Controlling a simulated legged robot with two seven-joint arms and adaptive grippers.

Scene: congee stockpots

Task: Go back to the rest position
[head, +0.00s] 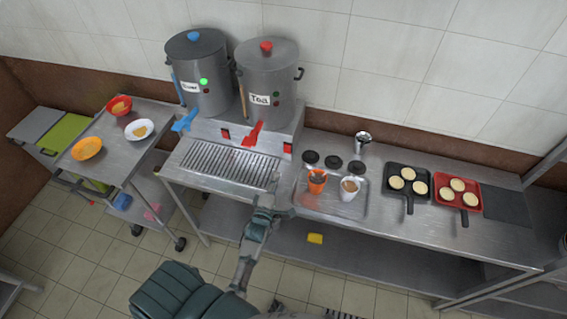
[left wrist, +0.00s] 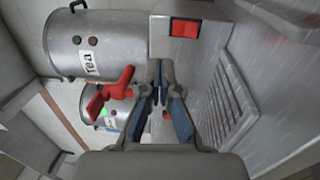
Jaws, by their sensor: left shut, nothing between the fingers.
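My left gripper (head: 266,201) is shut and empty in the head view, in front of the drip grate's right end. In the left wrist view its closed fingers (left wrist: 162,72) point toward the dispenser stand, beside the red tap (left wrist: 122,84) of the Tea pot. The Tea stockpot (head: 268,85), with a red lid knob and red tap, stands on the stand. A second stockpot (head: 200,75) with a blue knob, blue tap and lit green light stands left of it; its label is partly hidden. My right gripper is out of view.
Black and red pans (head: 472,202) with round cakes sit farther right. A cart (head: 110,160) with bowls and a plate stands at left.

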